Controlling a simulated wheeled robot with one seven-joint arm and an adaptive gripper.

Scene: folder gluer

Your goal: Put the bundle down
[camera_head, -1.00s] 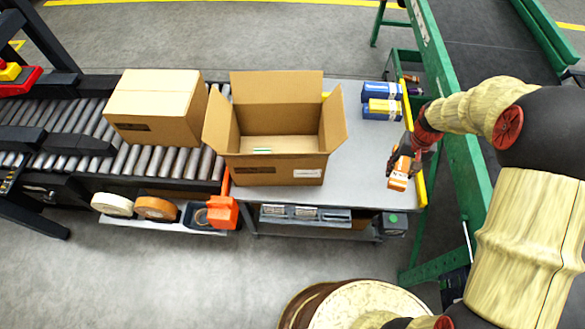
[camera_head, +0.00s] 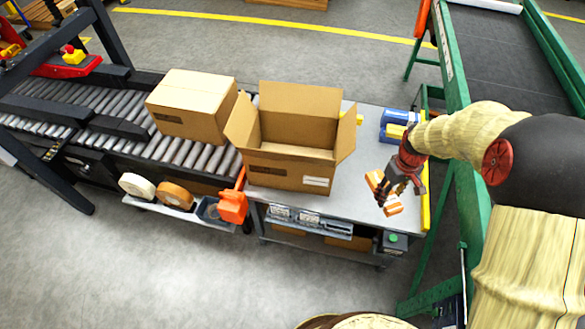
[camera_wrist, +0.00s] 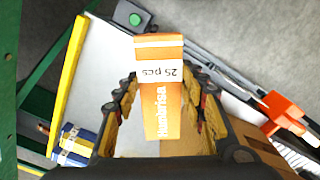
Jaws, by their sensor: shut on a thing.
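The orange bundle (camera_wrist: 160,105), with a white band reading "25 pcs", is between the two fingers of my gripper (camera_wrist: 165,120) in the wrist view. In the head view my gripper (camera_head: 389,190) is shut on the bundle (camera_head: 376,181) over the right part of the grey table (camera_head: 350,185). The bundle looks tilted there, and I cannot tell exactly how high above the table it is. An open cardboard box (camera_head: 290,172) stands to the left of my gripper on the table.
Blue bundles (camera_head: 397,120), one with a yellow one, lie at the table's back right. A closed carton (camera_head: 192,106) sits on the roller conveyor (camera_head: 120,140). A green frame (camera_head: 465,190) is at the right. Bare tabletop lies right of the box.

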